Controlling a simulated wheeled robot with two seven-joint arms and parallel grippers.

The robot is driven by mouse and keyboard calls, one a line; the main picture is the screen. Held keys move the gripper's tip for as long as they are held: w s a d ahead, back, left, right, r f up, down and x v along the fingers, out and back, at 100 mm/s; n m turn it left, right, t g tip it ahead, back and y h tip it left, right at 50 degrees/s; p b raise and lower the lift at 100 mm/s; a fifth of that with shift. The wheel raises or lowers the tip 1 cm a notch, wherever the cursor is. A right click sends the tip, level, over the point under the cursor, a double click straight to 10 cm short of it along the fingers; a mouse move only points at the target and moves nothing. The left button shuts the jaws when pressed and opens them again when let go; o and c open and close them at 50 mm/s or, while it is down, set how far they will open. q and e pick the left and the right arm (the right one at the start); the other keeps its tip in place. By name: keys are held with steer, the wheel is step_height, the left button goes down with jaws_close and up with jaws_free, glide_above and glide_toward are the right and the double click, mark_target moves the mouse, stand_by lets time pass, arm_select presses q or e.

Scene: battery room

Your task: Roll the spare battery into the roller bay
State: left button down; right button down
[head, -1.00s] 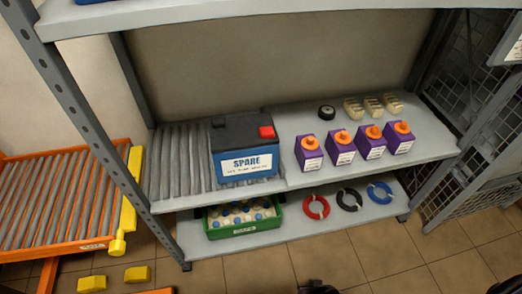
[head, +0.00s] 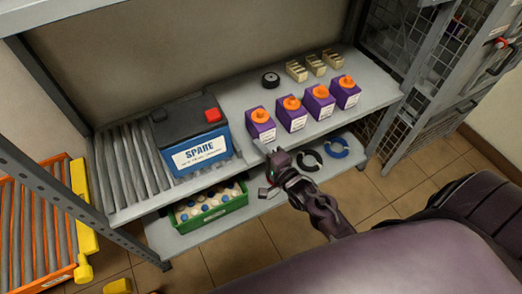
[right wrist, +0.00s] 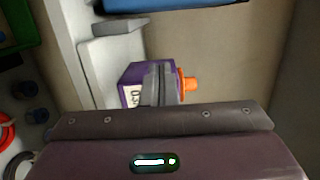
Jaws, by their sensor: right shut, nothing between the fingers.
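The spare battery (head: 194,147), blue with a black top, a red terminal cover and a white SPARE label, stands upright on the shelf at the right end of a row of grey rollers (head: 122,172). An orange frame with grey rollers (head: 32,235) and a yellow end bar (head: 81,205) is at the far left. My right gripper (head: 271,172) is shut and empty, in front of the shelf edge, right of the battery and apart from it. In the right wrist view its closed fingers (right wrist: 158,84) overlap a purple container (right wrist: 134,82). My left gripper is out of view.
A green crate of bottles (head: 211,205) and rings (head: 337,148) are on the lower shelf. The shelf's grey upright (head: 75,200) stands front left.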

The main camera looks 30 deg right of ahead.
mark_target(237, 144)
steer(key=w, duration=0.4)
steer(key=w+a, duration=0.1)
steer(key=w, duration=0.1)
steer(key=a, duration=0.3)
steer(key=shift+w+a, duration=0.1)
steer(key=shift+a, duration=0.05)
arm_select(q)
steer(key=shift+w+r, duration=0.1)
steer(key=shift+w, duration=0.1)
arm_select(e)
steer(key=shift+a, duration=0.4)
